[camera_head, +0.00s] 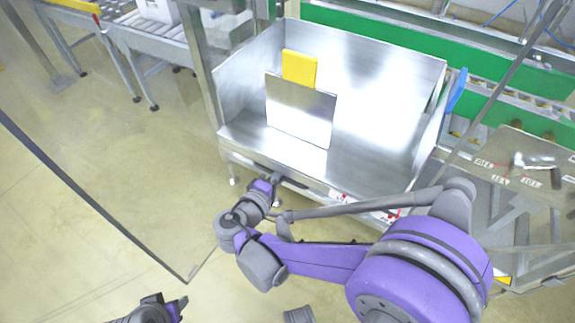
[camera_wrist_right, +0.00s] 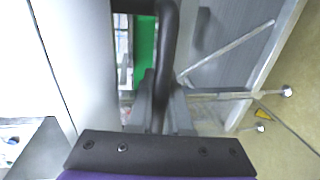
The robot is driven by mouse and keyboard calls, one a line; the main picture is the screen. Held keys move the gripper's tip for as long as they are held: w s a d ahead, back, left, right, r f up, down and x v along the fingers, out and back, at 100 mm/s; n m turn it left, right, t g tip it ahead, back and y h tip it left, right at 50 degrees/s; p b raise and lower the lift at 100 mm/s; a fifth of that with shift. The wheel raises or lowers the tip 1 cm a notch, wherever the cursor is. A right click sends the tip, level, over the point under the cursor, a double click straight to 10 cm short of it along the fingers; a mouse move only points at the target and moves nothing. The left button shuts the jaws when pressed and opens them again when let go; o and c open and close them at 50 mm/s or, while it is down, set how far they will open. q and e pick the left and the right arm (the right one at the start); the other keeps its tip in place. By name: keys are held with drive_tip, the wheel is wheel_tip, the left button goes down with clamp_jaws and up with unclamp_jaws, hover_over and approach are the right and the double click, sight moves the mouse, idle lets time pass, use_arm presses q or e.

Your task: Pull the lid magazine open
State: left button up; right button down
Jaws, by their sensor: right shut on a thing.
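The lid magazine (camera_head: 380,110) is an open-topped, shiny metal bin in the middle of the head view. A yellow block (camera_head: 299,69) shows behind an upright metal plate (camera_head: 300,110) inside it. My right gripper (camera_head: 276,179) is at the magazine's lower front edge, shut on a black bar handle. In the right wrist view the handle (camera_wrist_right: 165,45) runs between the fingers of the gripper (camera_wrist_right: 160,100). My left gripper (camera_head: 181,304) is low at the bottom left of the head view, away from the magazine; its finger gap is unclear.
A roller conveyor (camera_head: 150,35) stands at the upper left. A green-sided conveyor (camera_head: 400,45) runs behind the magazine. A metal table with printed labels (camera_head: 535,185) stands at the right.

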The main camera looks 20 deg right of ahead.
drive_tip(key=c, duration=1.1)
unclamp_jaws()
drive_tip(key=shift+a, duration=0.1)
drive_tip(key=p+v, duration=0.1)
drive_tip(key=v, duration=0.9)
drive_tip(key=shift+s+a+r, duration=0.15)
drive_tip(key=shift+s+a, duration=0.05)
drive_tip(key=shift+s, duration=0.1)
